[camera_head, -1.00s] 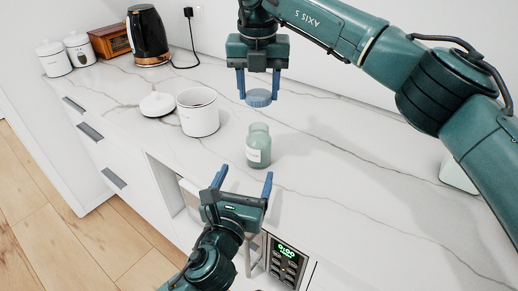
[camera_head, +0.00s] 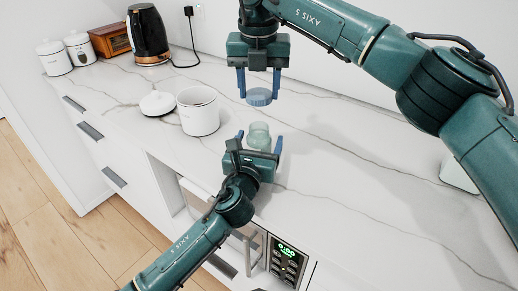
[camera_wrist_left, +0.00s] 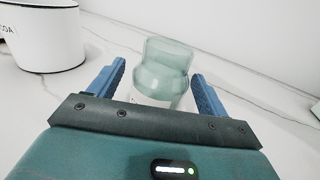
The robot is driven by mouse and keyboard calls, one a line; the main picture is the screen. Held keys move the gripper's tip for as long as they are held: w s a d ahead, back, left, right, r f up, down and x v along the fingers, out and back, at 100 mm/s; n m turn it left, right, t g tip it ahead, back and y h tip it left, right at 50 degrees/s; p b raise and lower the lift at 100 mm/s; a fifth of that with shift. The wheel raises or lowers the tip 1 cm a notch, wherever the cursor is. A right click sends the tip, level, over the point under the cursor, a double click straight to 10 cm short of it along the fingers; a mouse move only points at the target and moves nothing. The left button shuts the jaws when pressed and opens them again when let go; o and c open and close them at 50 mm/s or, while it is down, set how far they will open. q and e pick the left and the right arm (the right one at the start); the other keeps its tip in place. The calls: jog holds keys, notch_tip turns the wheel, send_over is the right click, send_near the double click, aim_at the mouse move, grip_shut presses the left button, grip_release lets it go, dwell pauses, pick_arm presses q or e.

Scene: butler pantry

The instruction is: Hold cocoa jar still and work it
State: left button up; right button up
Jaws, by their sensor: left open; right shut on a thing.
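A pale green glass jar (camera_head: 259,132) stands upright and open on the counter. It also shows in the left wrist view (camera_wrist_left: 163,75), between the fingers, its white label mostly hidden. My left gripper (camera_head: 259,142) is open around the jar's near side, with a gap visible beside each finger. My right gripper (camera_head: 259,88) is shut on a blue ribbed lid (camera_head: 259,97), held above and slightly behind the jar. A white canister (camera_head: 200,120) stands open to the left; lettering ending in "OA" shows on it in the left wrist view (camera_wrist_left: 48,45).
A white knobbed lid (camera_head: 157,104) lies left of the open canister. Two lidded white canisters (camera_head: 54,58), a wooden box (camera_head: 109,41) and a black kettle (camera_head: 148,36) stand at the far left.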

pick_arm(q)
jog(key=c, duration=1.5)
jog(key=shift+o, duration=0.2)
pick_arm(e)
jog(key=shift+f, duration=2.5)
jog(key=shift+f, duration=0.9)
jog(key=shift+f, duration=0.5)
